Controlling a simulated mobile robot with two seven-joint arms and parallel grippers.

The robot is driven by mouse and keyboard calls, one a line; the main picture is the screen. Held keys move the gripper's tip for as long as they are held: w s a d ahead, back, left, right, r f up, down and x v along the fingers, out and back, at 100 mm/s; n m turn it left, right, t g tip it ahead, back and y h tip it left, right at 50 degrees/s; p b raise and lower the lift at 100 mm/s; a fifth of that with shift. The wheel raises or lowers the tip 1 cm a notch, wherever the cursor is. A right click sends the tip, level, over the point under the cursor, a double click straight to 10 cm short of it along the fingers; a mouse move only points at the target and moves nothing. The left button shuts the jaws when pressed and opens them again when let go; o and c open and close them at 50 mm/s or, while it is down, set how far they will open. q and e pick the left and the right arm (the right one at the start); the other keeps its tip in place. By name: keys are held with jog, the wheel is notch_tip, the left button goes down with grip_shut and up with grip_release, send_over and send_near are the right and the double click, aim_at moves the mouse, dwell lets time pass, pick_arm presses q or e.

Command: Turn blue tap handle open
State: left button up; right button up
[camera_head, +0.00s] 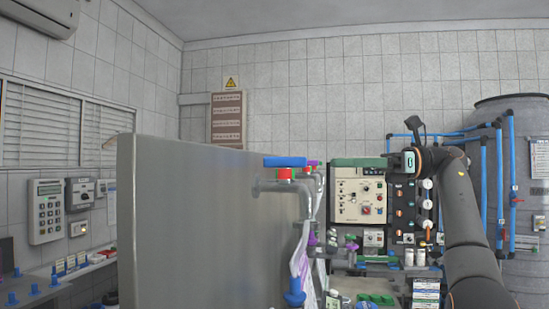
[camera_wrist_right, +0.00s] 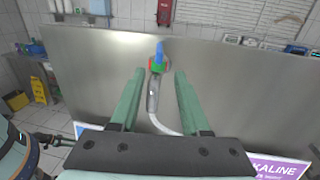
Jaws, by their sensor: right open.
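The blue tap handle (camera_head: 285,161) lies level on top of a grey tap (camera_head: 283,187) with a red and green collar, at the edge of a grey metal panel. In the right wrist view the handle (camera_wrist_right: 160,52) points up the picture, just beyond my fingertips and in line with the gap between them. My right gripper (camera_head: 335,162) has green fingers reaching left toward the handle at about its height. The fingers (camera_wrist_right: 157,75) are apart and empty, not touching the handle. My left gripper is not in view.
The large metal panel (camera_head: 200,215) stands left of the tap. A pale hose (camera_head: 298,255) hangs below it. A control box (camera_head: 357,195) and a board with gauges stand behind my right gripper. A large grey tank (camera_head: 520,130) with blue pipes is at the right.

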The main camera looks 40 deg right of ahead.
aim_at(285, 163)
jog(key=x, duration=1.2)
jog(key=shift+w+a, duration=0.1)
jog(key=shift+a, duration=0.1)
grip_shut()
